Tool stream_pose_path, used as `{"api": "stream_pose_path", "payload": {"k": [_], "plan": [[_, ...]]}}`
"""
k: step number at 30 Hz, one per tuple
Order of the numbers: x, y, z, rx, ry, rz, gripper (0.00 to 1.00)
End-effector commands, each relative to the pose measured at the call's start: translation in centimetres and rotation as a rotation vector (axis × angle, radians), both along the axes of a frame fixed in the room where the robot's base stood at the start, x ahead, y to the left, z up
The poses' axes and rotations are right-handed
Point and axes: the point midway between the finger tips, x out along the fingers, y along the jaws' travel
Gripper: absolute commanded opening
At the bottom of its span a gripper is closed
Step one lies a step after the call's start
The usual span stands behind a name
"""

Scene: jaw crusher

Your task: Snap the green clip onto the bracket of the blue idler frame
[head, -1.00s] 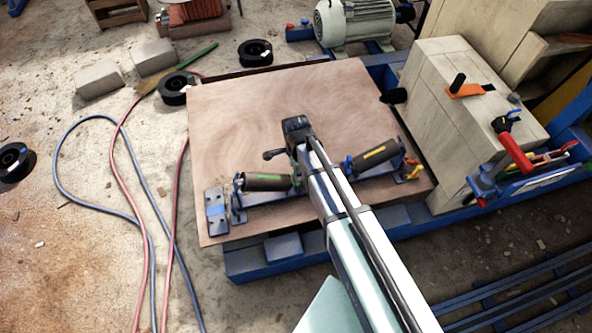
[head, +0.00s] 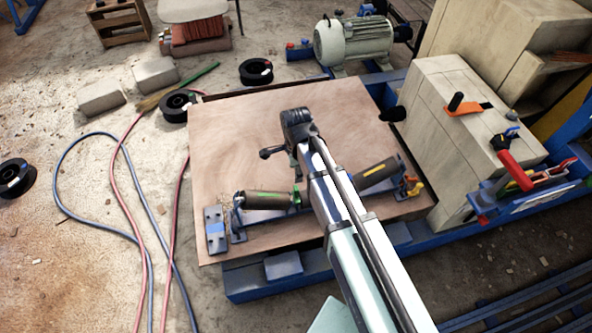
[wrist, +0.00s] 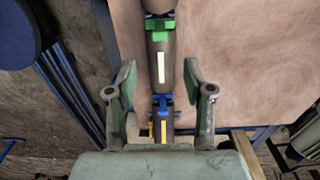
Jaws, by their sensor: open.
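The blue idler frame lies on a plywood board (head: 235,130). A green piece (head: 297,198) sits at the left roller's inner end. In the wrist view a green piece (wrist: 158,28) crosses the top end of a white-striped roller (wrist: 161,65); I cannot tell clip from bracket there. A blue bracket (wrist: 162,102) stands at its lower end. My gripper (wrist: 160,72) is open and empty, one finger on each side of the roller line. My arm hides the frame's middle in the head view.
A pale block (head: 450,130) with an orange clamp stands right of the board. Hoses (head: 130,200) lie on the left. The board's far half is clear.

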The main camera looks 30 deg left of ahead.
Motion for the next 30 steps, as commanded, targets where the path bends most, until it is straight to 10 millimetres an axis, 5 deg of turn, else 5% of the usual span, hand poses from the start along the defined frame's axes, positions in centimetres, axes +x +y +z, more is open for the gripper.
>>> {"api": "stream_pose_path", "payload": {"k": [1,3,4,30], "plan": [[0.0,0.0,0.0,0.0,0.0,0.001,0.29],[0.0,0.0,0.0,0.0,0.0,0.009,0.04],[0.0,0.0,0.0,-0.001,0.001,0.015,0.0],[0.0,0.0,-6.6,0.001,0.0,0.138,0.0]]}}
